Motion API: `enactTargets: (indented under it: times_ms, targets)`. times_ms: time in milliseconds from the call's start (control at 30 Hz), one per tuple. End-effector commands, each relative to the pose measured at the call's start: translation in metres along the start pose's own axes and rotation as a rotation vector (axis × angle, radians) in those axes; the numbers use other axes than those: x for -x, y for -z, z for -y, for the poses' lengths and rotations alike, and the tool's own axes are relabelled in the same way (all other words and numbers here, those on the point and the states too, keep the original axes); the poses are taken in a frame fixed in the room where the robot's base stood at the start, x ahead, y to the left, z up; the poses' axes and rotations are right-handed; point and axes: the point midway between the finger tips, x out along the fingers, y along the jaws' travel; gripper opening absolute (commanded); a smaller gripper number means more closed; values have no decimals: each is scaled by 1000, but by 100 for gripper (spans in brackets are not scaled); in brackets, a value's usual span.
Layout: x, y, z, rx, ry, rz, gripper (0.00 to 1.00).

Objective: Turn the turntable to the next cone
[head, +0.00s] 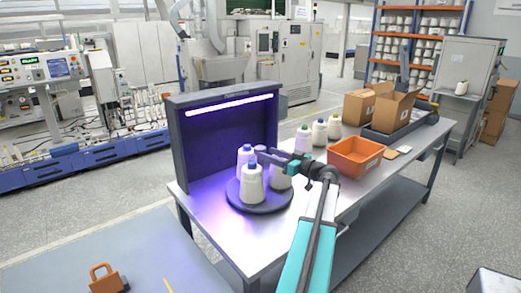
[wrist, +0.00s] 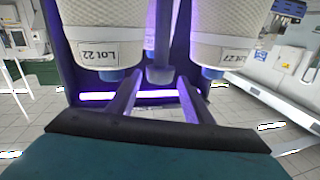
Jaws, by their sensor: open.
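The dark round turntable (head: 262,205) lies on the metal table inside the lit booth. White cones with blue tips stand on it: a front cone (head: 252,186), a back-left cone (head: 244,158) and a right cone (head: 280,177) partly behind my arm. My gripper (head: 263,153) is above the turntable among the cones. In the wrist view my gripper (wrist: 160,80) is open, its fingers on either side of a dark post (wrist: 161,45); contact cannot be told. A cone labelled Lot 22 (wrist: 100,28) is left of the post, and another labelled cone (wrist: 236,25) is right.
The booth's dark wall (head: 225,140) and light strip (head: 230,106) stand behind the turntable. Several loose cones (head: 319,132), an orange bin (head: 355,156) and cardboard boxes (head: 390,105) occupy the table to the right. The table's front left corner is clear.

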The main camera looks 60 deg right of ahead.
Motion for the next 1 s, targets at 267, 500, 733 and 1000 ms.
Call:
enactTargets:
  times_ms: [267,500,733,1000]
  targets:
    - [-38,1,0,-1,2,0,46]
    - [-52,0,0,0,1,0,46]
    - [-53,0,1,0,1,0,46]
    - [-53,0,1,0,2,0,13]
